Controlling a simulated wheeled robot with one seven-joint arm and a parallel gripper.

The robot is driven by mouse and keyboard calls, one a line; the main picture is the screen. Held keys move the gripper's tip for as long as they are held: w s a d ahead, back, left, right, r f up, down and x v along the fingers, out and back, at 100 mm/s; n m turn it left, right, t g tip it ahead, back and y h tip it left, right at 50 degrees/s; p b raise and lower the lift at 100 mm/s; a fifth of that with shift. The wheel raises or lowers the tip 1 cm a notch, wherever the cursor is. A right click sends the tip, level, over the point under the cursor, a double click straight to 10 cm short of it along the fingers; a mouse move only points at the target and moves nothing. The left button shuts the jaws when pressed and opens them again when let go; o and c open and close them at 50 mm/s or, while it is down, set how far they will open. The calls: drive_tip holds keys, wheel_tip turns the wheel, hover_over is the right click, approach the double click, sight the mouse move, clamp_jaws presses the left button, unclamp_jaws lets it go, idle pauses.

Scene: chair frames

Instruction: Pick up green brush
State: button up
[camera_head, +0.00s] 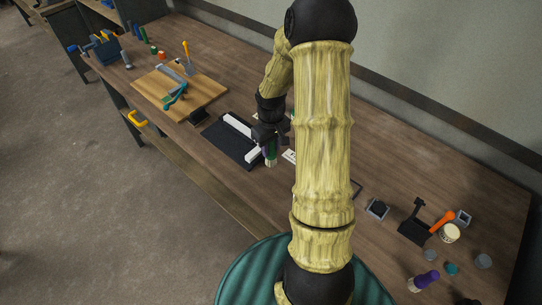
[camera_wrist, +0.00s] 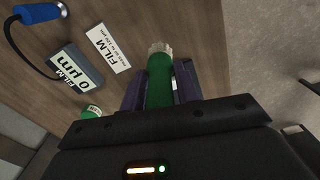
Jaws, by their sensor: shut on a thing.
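The green brush (camera_wrist: 159,80) has a green handle and a pale bristle end, and it is between the fingers of my gripper (camera_wrist: 160,88) in the wrist view. My gripper is shut on it. In the head view my gripper (camera_head: 268,138) is over the workbench, beside a black mat with a white bar, and the green brush (camera_head: 271,152) hangs below the fingers with its pale end down. I cannot tell whether its tip touches the bench. My arm hides part of the bench to the right.
The black mat (camera_head: 222,143) lies by the front edge. A wooden board (camera_head: 205,92) with tools is farther back. An orange-handled tool (camera_head: 441,221), a purple bottle (camera_head: 424,281) and small jars stand at the right. In the wrist view, a FILM card (camera_wrist: 108,48) and box (camera_wrist: 76,70) lie near.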

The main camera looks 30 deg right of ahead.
drive_tip(key=shift+r, duration=1.9)
drive_tip(key=shift+d, duration=0.1)
